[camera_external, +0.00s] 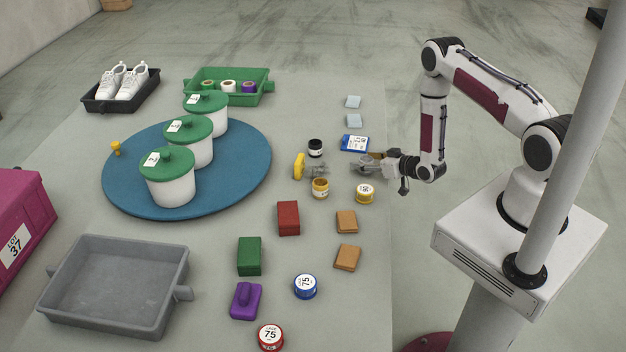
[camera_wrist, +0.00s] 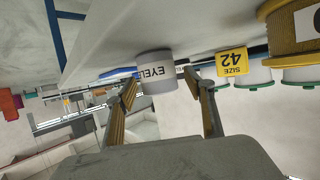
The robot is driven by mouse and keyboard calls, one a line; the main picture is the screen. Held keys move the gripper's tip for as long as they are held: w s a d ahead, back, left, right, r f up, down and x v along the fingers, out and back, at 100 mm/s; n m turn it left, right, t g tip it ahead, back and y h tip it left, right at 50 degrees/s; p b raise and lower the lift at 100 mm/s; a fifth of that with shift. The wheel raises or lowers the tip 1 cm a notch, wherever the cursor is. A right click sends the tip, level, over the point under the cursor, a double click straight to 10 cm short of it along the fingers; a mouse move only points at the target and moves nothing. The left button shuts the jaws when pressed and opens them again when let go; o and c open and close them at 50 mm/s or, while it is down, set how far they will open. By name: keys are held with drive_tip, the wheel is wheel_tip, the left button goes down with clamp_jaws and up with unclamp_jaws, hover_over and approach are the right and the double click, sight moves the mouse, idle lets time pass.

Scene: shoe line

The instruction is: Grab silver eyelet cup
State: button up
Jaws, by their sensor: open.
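The silver eyelet cup (camera_wrist: 157,72) is a grey cylinder with a white label reading "EYEL", upside down in the wrist view. It is ahead of my gripper (camera_wrist: 161,82), roughly between the fingertips. My gripper is open, with one finger on each side, and I cannot tell whether either touches the cup. In the external view the small silver cup (camera_external: 320,170) stands just behind a gold-yellow cup, which partly hides it. My gripper (camera_external: 356,167) is to its right, low over the table and pointing left.
A gold-yellow cup (camera_external: 320,189) stands close in front of the silver cup, and a black jar (camera_external: 315,148) close behind it. A yellow size 42 block (camera_external: 298,166) is to its left. Lidded white pots stand on a blue disc (camera_external: 120,190) further left.

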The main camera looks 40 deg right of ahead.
sight(366, 159)
drive_tip(key=c, duration=1.3)
drive_tip(key=shift+r, duration=0.15)
drive_tip(key=shift+r, duration=4.85)
